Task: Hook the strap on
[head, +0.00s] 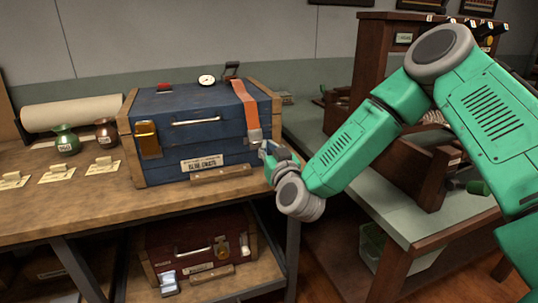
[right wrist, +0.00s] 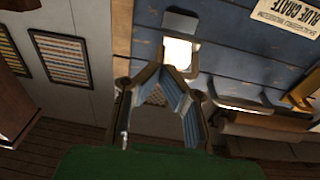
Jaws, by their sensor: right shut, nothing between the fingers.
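A blue crate (head: 190,115) with wooden corners stands on the wooden bench. An orange strap (head: 245,103) runs over its lid and hangs down the front near the right end. A pale metal end piece (head: 255,135) is at the strap's lower end. My right gripper (head: 265,150) is shut and empty, just below and right of that end piece. In the right wrist view the fingertips (right wrist: 168,70) meet close to a bright metal loop (right wrist: 180,52) on the blue crate face (right wrist: 240,45). I cannot tell whether they touch it. My left gripper is out of view.
A gauge (head: 207,80) and a black latch lie on the lid. A brass latch (head: 146,138) is on the crate's left front. A wooden bar (head: 221,172) lies before the crate. Small jars (head: 66,140) stand left. A red crate (head: 195,245) is on the lower shelf.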

